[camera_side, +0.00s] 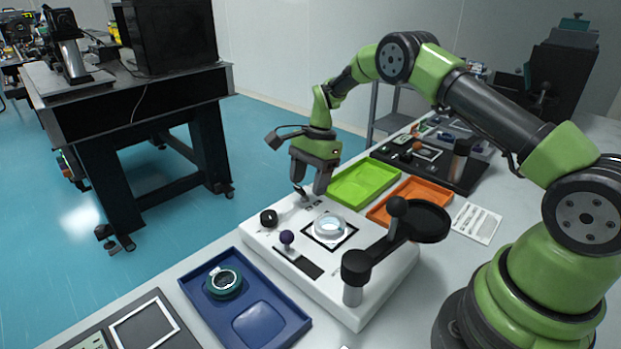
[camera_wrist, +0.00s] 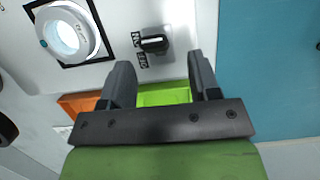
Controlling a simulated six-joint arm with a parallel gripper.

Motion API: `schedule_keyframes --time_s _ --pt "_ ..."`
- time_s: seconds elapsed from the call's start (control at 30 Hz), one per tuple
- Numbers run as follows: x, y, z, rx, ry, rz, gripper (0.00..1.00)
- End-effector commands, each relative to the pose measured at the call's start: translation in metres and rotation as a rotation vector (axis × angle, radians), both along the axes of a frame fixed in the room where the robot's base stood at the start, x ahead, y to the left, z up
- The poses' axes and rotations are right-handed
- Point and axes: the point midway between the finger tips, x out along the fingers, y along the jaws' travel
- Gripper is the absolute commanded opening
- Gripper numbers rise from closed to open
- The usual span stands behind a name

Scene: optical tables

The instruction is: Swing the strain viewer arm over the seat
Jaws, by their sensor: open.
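The strain viewer arm (camera_side: 378,248) is black. It runs from a post at the near right corner of the white instrument base (camera_side: 345,308) to a round dark viewer disc (camera_side: 427,222), with an upright black knob (camera_side: 397,207) beside the disc. The disc hangs out past the right edge of the base, away from the seat (camera_side: 331,226), a lit round ring in a black square frame. The seat also shows at top left in the wrist view (camera_wrist: 68,36). My gripper (camera_side: 310,190) is open and empty over the far end of the base. In the wrist view, its fingers (camera_wrist: 161,78) point toward a black ON/OFF knob (camera_wrist: 154,42).
A blue tray (camera_side: 288,327) with a round teal-rimmed item (camera_side: 223,281) lies left in front.

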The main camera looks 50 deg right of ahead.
Motion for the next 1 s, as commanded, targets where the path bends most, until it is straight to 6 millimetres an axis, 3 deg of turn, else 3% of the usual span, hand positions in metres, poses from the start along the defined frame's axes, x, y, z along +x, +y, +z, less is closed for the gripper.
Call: schedule_keyframes --time_s 0.2,0.5,0.63,0.77,1.0 --pt "0.000 -0.004 -0.002 0.095 0.000 -0.001 0.56" --pt "0.000 -0.004 -0.002 0.102 -0.001 0.002 0.56" --pt "0.000 -0.002 0.009 0.094 -0.018 0.022 0.56" --pt "-0.001 0.004 0.049 0.063 -0.083 0.098 0.56" --pt "-0.034 0.029 0.154 -0.040 -0.273 0.344 0.56"
